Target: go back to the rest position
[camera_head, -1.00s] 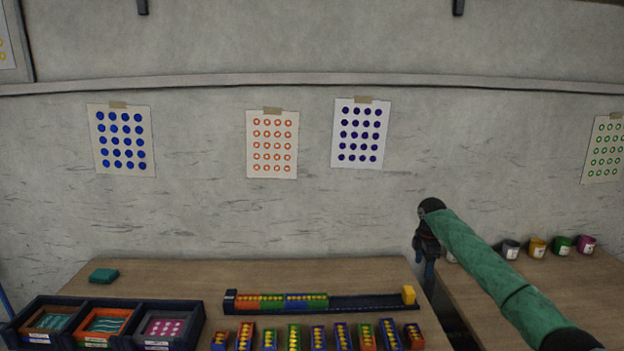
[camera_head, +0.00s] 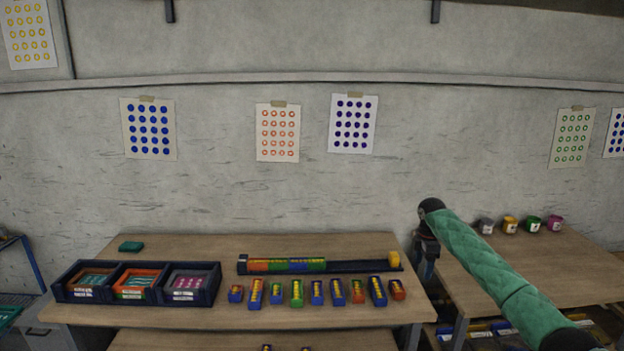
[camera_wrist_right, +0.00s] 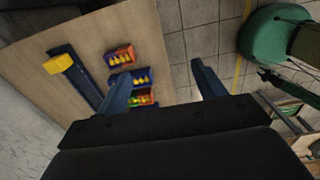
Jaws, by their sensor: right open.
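My right gripper (camera_head: 428,258) hangs at the end of my green-sleeved right arm, over the gap between the two tables in the head view. In the right wrist view its two fingers (camera_wrist_right: 160,85) are spread apart with nothing between them. The left gripper does not show in either view.
The wooden table (camera_head: 220,317) carries a three-part dark tray (camera_head: 214,297), a long dark rail (camera_head: 355,267) with coloured blocks, and a row of small coloured blocks (camera_head: 316,292). A right table (camera_head: 550,265) holds several paint cups (camera_head: 533,223). Dotted sheets (camera_head: 353,124) hang on the wall.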

